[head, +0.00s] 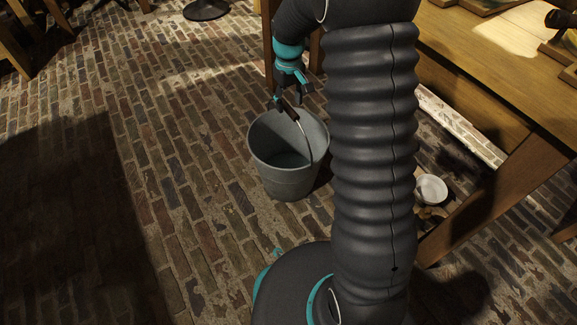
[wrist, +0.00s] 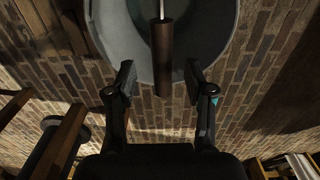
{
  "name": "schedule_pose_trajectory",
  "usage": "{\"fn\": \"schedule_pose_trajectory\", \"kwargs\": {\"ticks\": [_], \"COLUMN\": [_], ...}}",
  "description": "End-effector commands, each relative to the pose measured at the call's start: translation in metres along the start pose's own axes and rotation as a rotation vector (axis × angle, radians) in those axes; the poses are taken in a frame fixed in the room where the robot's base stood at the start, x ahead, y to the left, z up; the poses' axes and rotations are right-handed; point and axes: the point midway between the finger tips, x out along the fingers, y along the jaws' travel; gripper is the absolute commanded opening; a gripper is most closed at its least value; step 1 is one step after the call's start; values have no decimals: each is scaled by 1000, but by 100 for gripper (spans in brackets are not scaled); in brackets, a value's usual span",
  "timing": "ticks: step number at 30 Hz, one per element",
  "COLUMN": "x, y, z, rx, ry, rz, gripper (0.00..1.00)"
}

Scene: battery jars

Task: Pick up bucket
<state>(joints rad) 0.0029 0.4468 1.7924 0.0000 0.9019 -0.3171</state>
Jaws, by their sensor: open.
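A grey metal bucket (head: 288,182) stands upright on the brick floor, left of my column in the head view. Its wire handle is raised and carries a dark brown wooden grip (head: 289,110). My gripper (head: 288,101) is above the bucket's far rim, close to the grip. In the wrist view, my gripper (wrist: 160,80) is open, with its two fingers apart. The grip (wrist: 163,50) lies between and just beyond the fingertips there, with no clear contact. Part of the bucket's rim and inside (wrist: 205,35) shows behind it.
A wooden table (head: 500,65) stands on the right, with a white bowl (head: 431,188) low beneath it. A wooden leg (head: 268,40) is behind my gripper. The brick floor (head: 190,150) left of the bucket is clear.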

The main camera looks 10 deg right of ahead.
Motion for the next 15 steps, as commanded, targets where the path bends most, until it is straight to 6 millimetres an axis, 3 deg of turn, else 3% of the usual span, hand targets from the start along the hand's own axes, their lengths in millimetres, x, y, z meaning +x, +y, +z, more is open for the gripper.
{"fn": "schedule_pose_trajectory", "kwargs": {"ticks": [6, 15], "x": [31, 33], "y": [-3, -3], "z": [1, 1], "rx": [0, 0], "ry": [-3, 0], "rz": [-1, 0], "gripper": [53, 53]}}
